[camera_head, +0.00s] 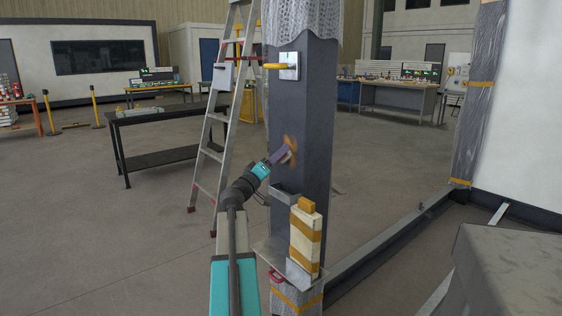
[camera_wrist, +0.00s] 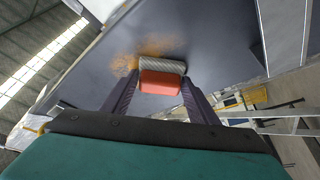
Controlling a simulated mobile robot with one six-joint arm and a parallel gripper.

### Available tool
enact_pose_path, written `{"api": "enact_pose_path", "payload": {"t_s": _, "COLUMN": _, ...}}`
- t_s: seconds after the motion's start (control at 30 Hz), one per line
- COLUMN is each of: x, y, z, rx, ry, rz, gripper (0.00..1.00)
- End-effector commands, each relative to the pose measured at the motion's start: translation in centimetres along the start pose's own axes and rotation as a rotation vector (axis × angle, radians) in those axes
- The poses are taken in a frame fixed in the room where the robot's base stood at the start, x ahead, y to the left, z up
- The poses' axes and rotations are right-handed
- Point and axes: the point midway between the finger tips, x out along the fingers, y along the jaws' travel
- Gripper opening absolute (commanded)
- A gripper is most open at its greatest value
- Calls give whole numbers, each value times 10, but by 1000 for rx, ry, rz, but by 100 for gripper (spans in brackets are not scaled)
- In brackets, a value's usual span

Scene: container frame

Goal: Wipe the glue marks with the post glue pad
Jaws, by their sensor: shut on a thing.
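My gripper (camera_head: 286,152) is raised against the dark grey post (camera_head: 305,105) at its middle height. In the wrist view my gripper (camera_wrist: 160,88) is shut on the post glue pad (camera_wrist: 161,83), an orange-red block with a grey textured face towards the post. The pad is at the post face; I cannot tell if it is touching. Orange-brown glue marks (camera_wrist: 124,64) spread on the post left of the pad and above it in the wrist view. In the head view the glue marks (camera_head: 288,141) show around the gripper tip, which partly hides them.
A yellow-handled fitting (camera_head: 283,66) is on the post above. Below, a metal shelf (camera_head: 272,254) holds a cream block with orange bands (camera_head: 305,238). A stepladder (camera_head: 225,120) stands close left. A floor rail (camera_head: 390,236) runs right. A grey box (camera_head: 510,270) is at lower right.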

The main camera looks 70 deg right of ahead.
Motion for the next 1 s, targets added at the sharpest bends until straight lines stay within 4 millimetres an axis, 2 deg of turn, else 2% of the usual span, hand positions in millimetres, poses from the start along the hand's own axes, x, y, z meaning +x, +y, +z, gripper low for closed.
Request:
{"api": "enact_pose_path", "payload": {"t_s": 0.3, "x": 4, "y": -12, "z": -10, "rx": -1, "ry": -1, "rz": 0, "gripper": 36}}
{"api": "enact_pose_path", "payload": {"t_s": 0.7, "x": 4, "y": -10, "z": -12, "rx": 0, "ry": 0, "rz": 0, "gripper": 36}}
{"api": "enact_pose_path", "payload": {"t_s": 1.0, "x": 10, "y": 0, "z": -19, "rx": 0, "ry": -1, "rz": 1, "gripper": 36}}
